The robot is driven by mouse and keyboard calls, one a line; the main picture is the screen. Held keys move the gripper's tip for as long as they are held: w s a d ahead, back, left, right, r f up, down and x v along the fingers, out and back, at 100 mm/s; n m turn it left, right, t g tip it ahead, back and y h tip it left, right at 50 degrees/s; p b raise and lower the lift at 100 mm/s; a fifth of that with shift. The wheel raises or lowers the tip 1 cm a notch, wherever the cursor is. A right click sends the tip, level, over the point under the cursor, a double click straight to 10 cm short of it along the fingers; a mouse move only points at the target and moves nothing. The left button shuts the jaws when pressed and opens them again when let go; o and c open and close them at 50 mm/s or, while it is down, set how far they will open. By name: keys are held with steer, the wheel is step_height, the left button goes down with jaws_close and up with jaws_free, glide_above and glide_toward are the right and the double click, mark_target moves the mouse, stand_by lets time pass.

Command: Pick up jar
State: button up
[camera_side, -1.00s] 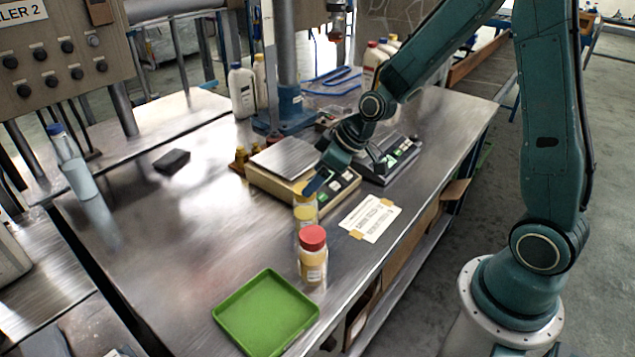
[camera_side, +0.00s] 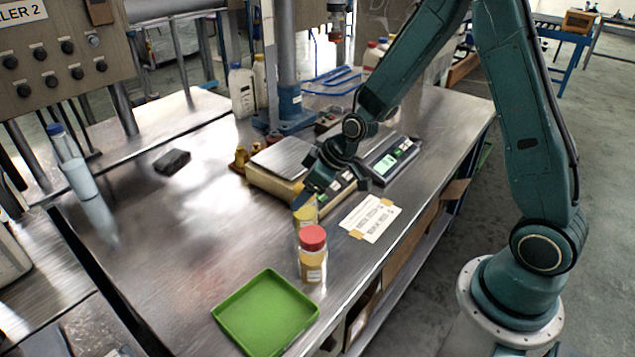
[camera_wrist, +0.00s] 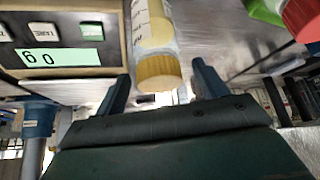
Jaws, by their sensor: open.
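A jar with a yellow lid (camera_side: 306,212) stands on the steel bench in front of the beige scale. A jar with a red lid (camera_side: 312,262) stands nearer, beside the green tray; the task does not say which jar. My gripper (camera_side: 308,193) is at the yellow-lidded jar and partly hides it in the side view. In the wrist view my gripper (camera_wrist: 160,82) is open, and the yellow-lidded jar (camera_wrist: 152,30) lies between its two fingers, with no clear contact. The red lid (camera_wrist: 303,18) shows at the right edge there.
The beige scale (camera_side: 270,186) stands close to the left of my gripper, with a second scale (camera_side: 388,163) behind. A paper label (camera_side: 370,218) lies to the right. The green tray (camera_side: 265,315) is empty at the front.

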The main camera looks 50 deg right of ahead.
steer(key=shift+x, duration=1.2)
steer(key=c, duration=1.4)
steer(key=shift+r, duration=0.2)
step_height(320, 180, up, 20)
steer(key=shift+f, duration=0.15)
